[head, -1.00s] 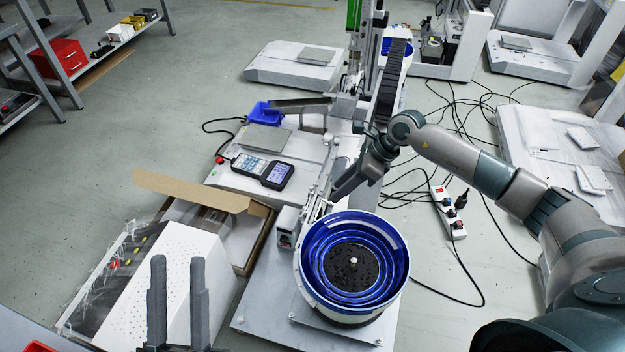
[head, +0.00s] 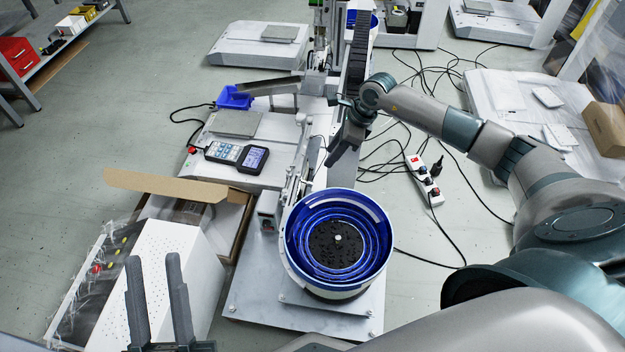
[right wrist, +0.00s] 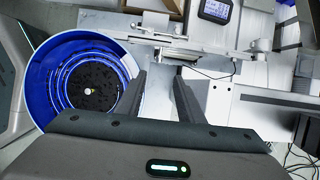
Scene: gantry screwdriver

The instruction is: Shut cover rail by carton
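An open brown carton (head: 168,186) with a raised flap stands left of the feeder machine. A slim metal rail assembly (head: 301,170) runs on the machine between the carton side and the blue bowl; it also shows in the right wrist view (right wrist: 190,43). I cannot tell which part of it is the cover, or how it stands. My right gripper (head: 335,158) hangs over the machine just right of the rail, behind the bowl. In the right wrist view its fingers (right wrist: 160,80) are apart with nothing between them. My left gripper (head: 154,258) is open and empty at the lower left, in front of a white perforated box.
The blue bowl feeder (head: 338,245) stands close to my right arm. A handheld controller (head: 237,156) lies left of the rail. A power strip (head: 424,180) and loose cables lie on the floor at right. A closed brown box (head: 606,128) sits at far right.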

